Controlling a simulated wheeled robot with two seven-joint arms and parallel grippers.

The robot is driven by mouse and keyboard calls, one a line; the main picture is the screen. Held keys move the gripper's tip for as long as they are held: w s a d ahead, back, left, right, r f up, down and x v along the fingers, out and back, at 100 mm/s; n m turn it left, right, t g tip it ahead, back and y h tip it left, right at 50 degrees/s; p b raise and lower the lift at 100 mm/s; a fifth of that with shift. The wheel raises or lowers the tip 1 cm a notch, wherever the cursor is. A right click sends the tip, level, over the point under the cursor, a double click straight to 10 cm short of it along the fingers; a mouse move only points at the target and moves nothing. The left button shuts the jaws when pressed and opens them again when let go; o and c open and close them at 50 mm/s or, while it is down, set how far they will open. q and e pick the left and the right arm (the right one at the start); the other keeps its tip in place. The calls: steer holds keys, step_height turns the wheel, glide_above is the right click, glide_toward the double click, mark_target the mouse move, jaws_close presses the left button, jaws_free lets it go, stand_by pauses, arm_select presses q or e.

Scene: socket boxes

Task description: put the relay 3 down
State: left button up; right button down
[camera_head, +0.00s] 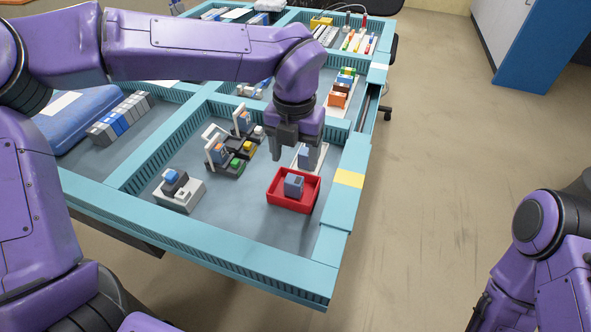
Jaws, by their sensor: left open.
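My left gripper (296,150) points down over the front right of the table, with its fingers apart. A blue-grey relay (308,157) stands upright on a pale base, close by the fingertips and partly hidden by them. Another blue-grey relay (293,185) stands in a red tray (273,201) just in front of the gripper. No number is readable, so I cannot tell which is relay 3. My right gripper (479,313) shows only as a dark part at the lower right, far from the table.
A grey socket box with a blue relay (178,189) stands at front left. Black sockets with coloured blocks (236,163) stand left of the gripper. Turquoise rails (215,248) edge the table. A blue case (78,122) lies at left. Bare table surrounds the red tray's left side.

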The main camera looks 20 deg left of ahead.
mark_target(295, 177)
arm_select(q)
step_height(295, 177, up, 5)
